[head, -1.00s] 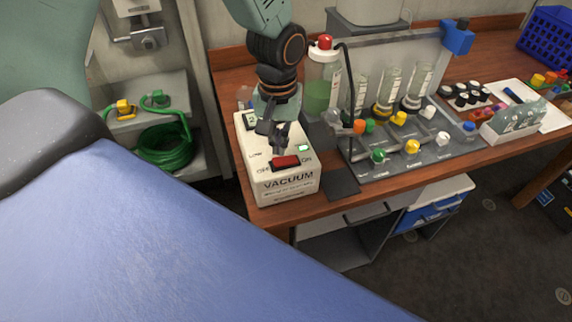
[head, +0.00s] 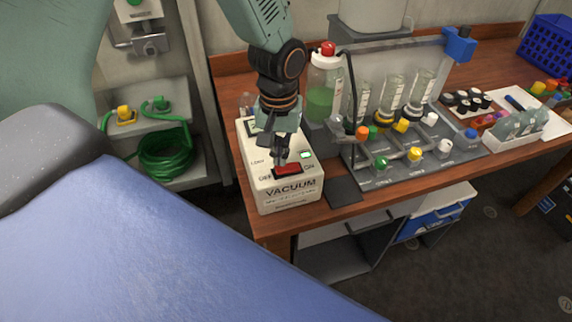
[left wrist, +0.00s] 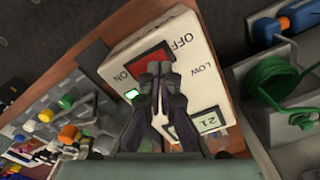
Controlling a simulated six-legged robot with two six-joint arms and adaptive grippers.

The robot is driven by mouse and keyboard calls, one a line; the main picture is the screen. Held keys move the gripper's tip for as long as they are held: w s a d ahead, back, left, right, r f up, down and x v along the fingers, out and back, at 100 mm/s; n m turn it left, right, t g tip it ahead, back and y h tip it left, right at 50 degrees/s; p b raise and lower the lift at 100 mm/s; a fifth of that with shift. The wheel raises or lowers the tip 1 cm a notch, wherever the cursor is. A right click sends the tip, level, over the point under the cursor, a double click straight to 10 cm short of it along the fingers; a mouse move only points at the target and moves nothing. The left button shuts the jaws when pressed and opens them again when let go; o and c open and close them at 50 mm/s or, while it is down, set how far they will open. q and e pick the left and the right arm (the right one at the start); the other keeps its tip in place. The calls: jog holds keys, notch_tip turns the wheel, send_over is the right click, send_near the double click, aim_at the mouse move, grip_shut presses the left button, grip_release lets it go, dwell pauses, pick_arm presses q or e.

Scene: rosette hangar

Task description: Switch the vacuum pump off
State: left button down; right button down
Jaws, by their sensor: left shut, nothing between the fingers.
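The vacuum pump (head: 290,195) is a white box with VACUUM on its front, standing at the left end of the wooden bench. Its red rocker switch (head: 289,170) lies between the OFF and ON marks; it also shows in the left wrist view (left wrist: 150,60). A green lamp (head: 306,155) near ON is lit. My left gripper (head: 281,165) is shut and empty, pointing down with its tips at the switch's edge. In the left wrist view its tips (left wrist: 160,68) cover part of the switch. I cannot tell whether they touch it. My right gripper is not in view.
A bottle of green liquid (head: 321,90) with a red cap stands behind the pump. A manifold with coloured knobs (head: 414,155) is to its right. A green hose coil (head: 165,153) lies on a shelf at left. A dark pad (head: 343,190) lies beside the pump.

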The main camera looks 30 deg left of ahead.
pick_arm(q)
jog(key=shift+d, duration=0.2)
jog(key=shift+a, duration=0.25)
jog(key=shift+d+f, duration=0.1)
jog(key=shift+d, duration=0.15)
jog(key=shift+a+f, duration=0.2)
jog(key=shift+f, duration=0.1)
jog(key=shift+d+f+b, duration=0.1)
jog(key=shift+d+b, duration=0.05)
jog(key=shift+b, duration=0.15)
jog(key=shift+f, duration=0.3)
